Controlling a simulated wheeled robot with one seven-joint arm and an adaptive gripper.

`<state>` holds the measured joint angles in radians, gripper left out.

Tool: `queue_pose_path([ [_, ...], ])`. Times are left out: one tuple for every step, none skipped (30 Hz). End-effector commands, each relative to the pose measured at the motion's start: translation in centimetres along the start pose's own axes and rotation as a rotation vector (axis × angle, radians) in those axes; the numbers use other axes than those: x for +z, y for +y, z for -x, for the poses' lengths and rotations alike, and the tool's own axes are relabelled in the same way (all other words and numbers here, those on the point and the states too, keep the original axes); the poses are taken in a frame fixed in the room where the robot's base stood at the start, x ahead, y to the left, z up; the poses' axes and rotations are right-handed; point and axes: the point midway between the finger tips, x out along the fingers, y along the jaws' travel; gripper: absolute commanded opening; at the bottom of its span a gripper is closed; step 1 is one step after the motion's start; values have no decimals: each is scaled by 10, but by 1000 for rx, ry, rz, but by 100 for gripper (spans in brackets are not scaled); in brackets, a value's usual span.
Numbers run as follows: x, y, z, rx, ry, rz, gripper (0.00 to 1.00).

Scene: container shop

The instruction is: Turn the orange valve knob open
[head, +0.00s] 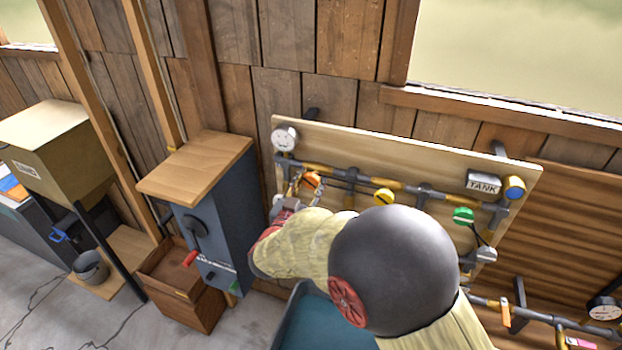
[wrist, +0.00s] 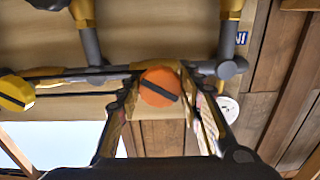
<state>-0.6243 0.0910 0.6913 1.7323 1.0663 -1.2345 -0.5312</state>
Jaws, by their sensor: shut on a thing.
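The orange valve knob (head: 312,180) sits at the left end of the pipe run on the wooden board. In the wrist view the round orange knob (wrist: 159,87) shows a dark bar slanting across its face. My gripper (wrist: 160,92) has one finger on each side of the knob and is shut on it. In the head view my gripper (head: 297,187) reaches the knob from the left and below, and my arm hides part of the board.
A yellow knob (head: 384,197) and a green knob (head: 463,215) sit farther right along the pipe. A white gauge (head: 284,138) is above the orange knob. A grey cabinet (head: 225,215) with a wooden top stands left of the board.

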Motion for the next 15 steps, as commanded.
queue_pose_path([
  [-3, 0, 0, -1, -1, 39, 11],
  [-3, 0, 0, -1, -1, 64, 11],
  [-3, 0, 0, -1, -2, 98, 11],
  [-3, 0, 0, -1, -2, 124, 11],
  [-3, 0, 0, -1, -2, 152, 11],
  [-3, 0, 0, 0, -2, 187, 11],
  [-3, 0, 0, 0, -2, 212, 11],
  [-3, 0, 0, 0, -2, 237, 11],
  [-3, 0, 0, 0, -1, 271, 11],
  [-3, 0, 0, 0, -1, 295, 11],
  [-3, 0, 0, 0, -1, 319, 11],
  [-3, 0, 0, -1, -1, 350, 11],
  [-3, 0, 0, -1, -1, 373, 11],
  [-3, 0, 0, -1, -1, 393, 11],
  [-3, 0, 0, -1, -1, 421, 11],
])
